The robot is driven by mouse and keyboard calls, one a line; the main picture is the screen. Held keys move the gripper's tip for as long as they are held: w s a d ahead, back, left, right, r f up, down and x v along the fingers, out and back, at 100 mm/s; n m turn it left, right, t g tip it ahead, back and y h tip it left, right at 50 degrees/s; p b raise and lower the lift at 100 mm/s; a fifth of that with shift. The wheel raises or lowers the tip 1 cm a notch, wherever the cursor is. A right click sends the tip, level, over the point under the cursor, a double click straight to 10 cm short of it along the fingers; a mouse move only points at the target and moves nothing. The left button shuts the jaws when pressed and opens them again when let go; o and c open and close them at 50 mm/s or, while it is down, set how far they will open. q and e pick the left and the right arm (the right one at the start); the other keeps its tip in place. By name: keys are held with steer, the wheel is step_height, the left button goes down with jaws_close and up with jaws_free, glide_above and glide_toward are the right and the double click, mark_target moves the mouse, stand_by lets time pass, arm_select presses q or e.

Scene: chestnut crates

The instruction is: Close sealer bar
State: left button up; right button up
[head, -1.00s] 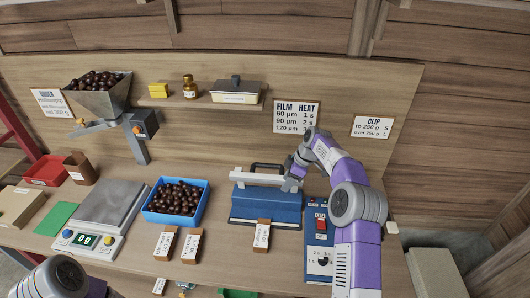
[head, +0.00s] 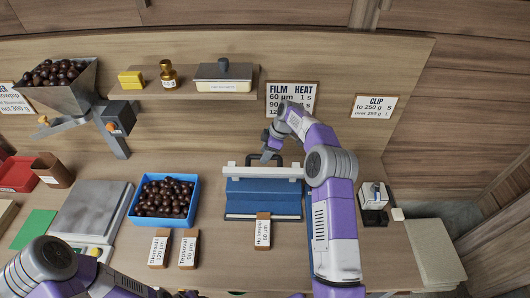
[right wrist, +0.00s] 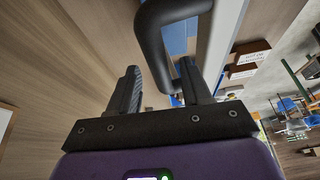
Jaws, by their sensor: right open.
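The sealer (head: 262,197) has a blue base in the middle of the bench in the head view. Its white bar (head: 240,171) runs along the back of the base, and a black loop handle (head: 284,159) stands up at the bar. My right gripper (head: 268,152) is open at the handle, coming in from the right. In the right wrist view, the black handle (right wrist: 168,10) curves down in front of and between the open fingers (right wrist: 160,68). I cannot tell whether they touch it. My left arm shows at the lower left, its gripper out of view.
A blue tray of chestnuts (head: 196,206) stands left of the sealer. Small brown label blocks (head: 263,230) stand in front. A shelf (head: 170,95) holds a yellow block, a brass weight and a lidded box. A clip device (head: 374,196) sits to the right.

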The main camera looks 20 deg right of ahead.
steer(key=shift+a+f, duration=0.1)
steer(key=shift+f, duration=0.15)
jaws_close()
stand_by(0.3)
